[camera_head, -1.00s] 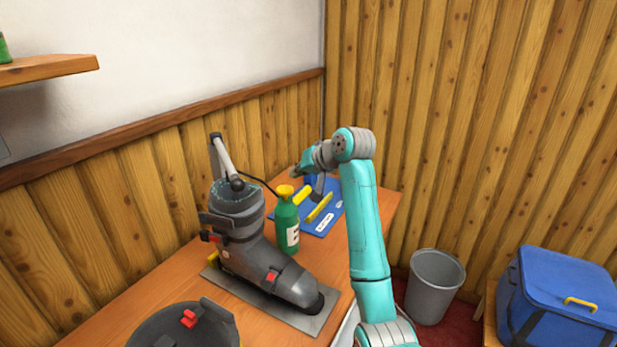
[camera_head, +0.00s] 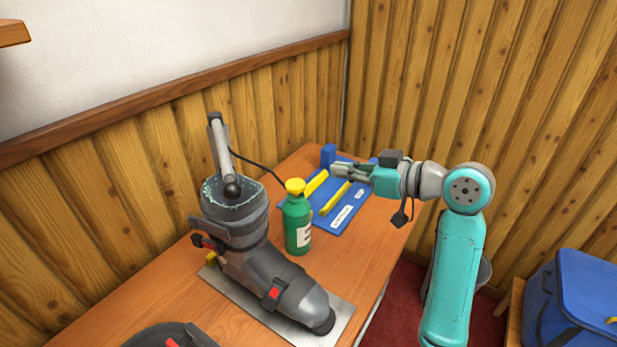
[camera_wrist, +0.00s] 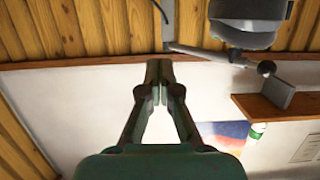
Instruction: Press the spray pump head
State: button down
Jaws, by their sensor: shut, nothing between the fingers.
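A green spray bottle (camera_head: 297,226) with a yellow pump head (camera_head: 295,187) stands upright on the wooden bench, just right of the grey ski boot. A white label shows on its side. My gripper (camera_head: 335,171) is shut and empty. In the head view it points left, to the right of the pump head and slightly higher in the picture, apart from it. In the wrist view my gripper's fingertips (camera_wrist: 158,64) meet, with the wall behind them. The bottle is not visible in the wrist view.
A grey ski boot (camera_head: 262,268) stands on a metal plate (camera_head: 330,301) left of the bottle. A blue mat (camera_head: 335,222) with yellow tools lies behind it. A dark boot part shows at the front. A blue bag (camera_head: 577,300) sits at the right.

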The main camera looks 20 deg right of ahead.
send_over(304, 188)
notch_tip(304, 188, down, 2)
jog(key=shift+a+f, duration=0.1)
jog(key=shift+f, duration=0.05)
notch_tip(304, 188, down, 3)
jog(key=shift+w+f, duration=0.1)
jog(key=shift+f, duration=0.45)
jog(key=shift+f, duration=1.1)
